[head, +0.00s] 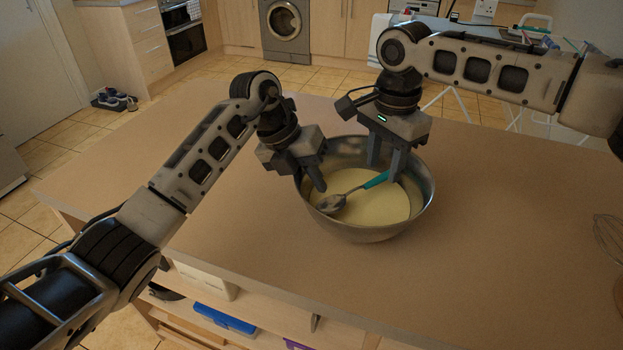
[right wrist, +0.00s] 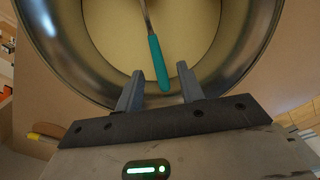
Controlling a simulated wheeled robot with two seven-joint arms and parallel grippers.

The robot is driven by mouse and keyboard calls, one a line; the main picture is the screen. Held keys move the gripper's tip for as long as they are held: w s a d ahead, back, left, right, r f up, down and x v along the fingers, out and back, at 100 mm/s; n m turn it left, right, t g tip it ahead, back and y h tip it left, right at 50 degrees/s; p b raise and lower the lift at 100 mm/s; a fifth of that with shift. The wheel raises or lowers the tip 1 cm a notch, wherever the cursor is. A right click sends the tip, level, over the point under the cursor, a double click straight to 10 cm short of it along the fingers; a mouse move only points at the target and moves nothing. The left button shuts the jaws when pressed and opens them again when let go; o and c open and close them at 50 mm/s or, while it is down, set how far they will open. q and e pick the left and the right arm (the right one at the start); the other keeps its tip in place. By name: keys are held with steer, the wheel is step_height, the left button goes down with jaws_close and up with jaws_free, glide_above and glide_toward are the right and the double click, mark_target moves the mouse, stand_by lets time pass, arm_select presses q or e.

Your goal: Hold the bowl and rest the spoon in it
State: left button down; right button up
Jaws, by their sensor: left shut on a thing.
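A steel bowl (head: 420,205) with pale yellow contents (head: 385,208) stands on the brown counter. My left gripper (head: 318,183) is shut on the bowl's left rim. The spoon (head: 332,203) lies in the bowl, its metal end on the pale contents and its teal handle (head: 375,181) slanting up to the right. My right gripper (head: 384,165) is above the far right part of the bowl, fingers pointing down. In the right wrist view its fingers are apart, and the end of the teal handle (right wrist: 158,65) lies between their tips without visible contact.
A wire whisk (head: 608,238) lies at the right edge of the counter (head: 510,240). The counter around the bowl is clear. A blue box (head: 224,318) sits on a shelf below the front edge. A yellow-handled thing (right wrist: 45,138) shows in the right wrist view.

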step_height(320, 180, up, 11)
stand_by(0.3)
arm_select(q)
steer(key=c, duration=1.4)
jaws_free()
steer(key=shift+o, duration=0.2)
